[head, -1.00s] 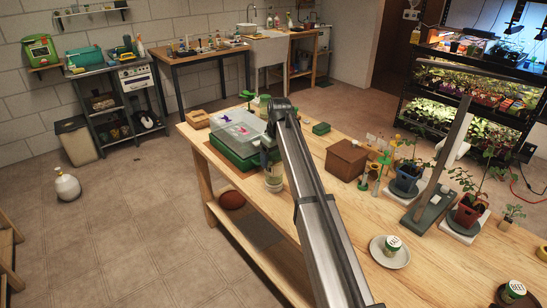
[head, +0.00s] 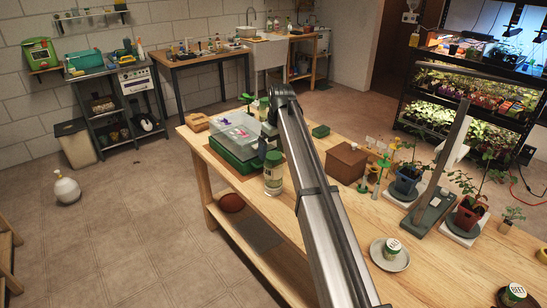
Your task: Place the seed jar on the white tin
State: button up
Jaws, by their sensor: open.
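A pale jar-like thing with a green top (head: 273,174) stands upright on the wooden bench, beside the green propagator box. I take it to be the seed jar. I cannot tell whether its paler lower part is the white tin or part of the same jar. My gripper (head: 269,146) is open just above its top, and the fingers are small and partly hidden by my arm. Another jar, with a white and green lid (head: 392,248), stands on a saucer at the front right.
The clear-lidded green propagator (head: 233,140) is close on the left of my gripper. A brown box (head: 346,162), potted plants and a grey lamp stand to the right. A further lidded jar (head: 515,294) is at the lower right. Bare bench lies between arm and saucer.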

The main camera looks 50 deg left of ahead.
jog(key=r, duration=0.4)
jog(key=d+r, duration=0.1)
jog(key=r, duration=0.1)
jog(key=shift+r, duration=0.2)
